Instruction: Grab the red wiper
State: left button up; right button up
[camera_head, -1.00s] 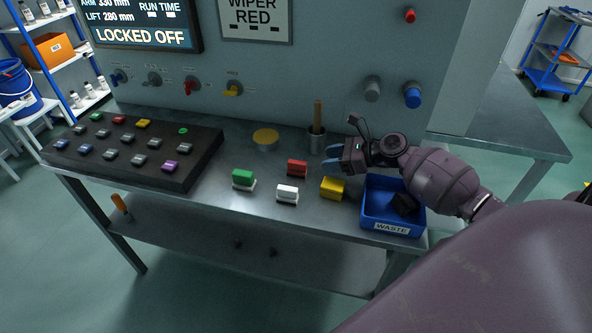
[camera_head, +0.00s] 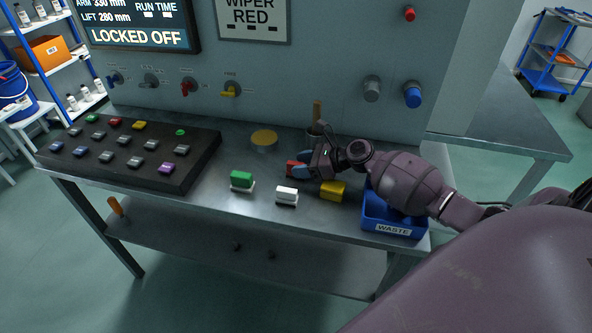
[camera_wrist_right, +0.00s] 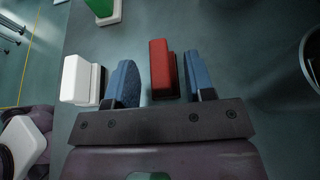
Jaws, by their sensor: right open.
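The red wiper (camera_head: 291,167) lies on the grey table, partly hidden by my right gripper (camera_head: 303,165) in the head view. In the right wrist view, the red wiper (camera_wrist_right: 163,70) stands between the two blue fingers of my right gripper (camera_wrist_right: 160,82), closer to the right finger. The gripper is open, with a gap visible on the left side of the wiper. Whether the right finger touches it I cannot tell. The sign (camera_head: 253,17) on the panel reads "WIPER RED". My left gripper is not in view.
A white wiper (camera_head: 287,196), a green wiper (camera_head: 241,180) and a yellow block (camera_head: 332,190) stand close by. The white one (camera_wrist_right: 82,80) is just outside the left finger.

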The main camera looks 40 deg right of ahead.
grip_shut()
jog(key=shift+r, duration=0.15)
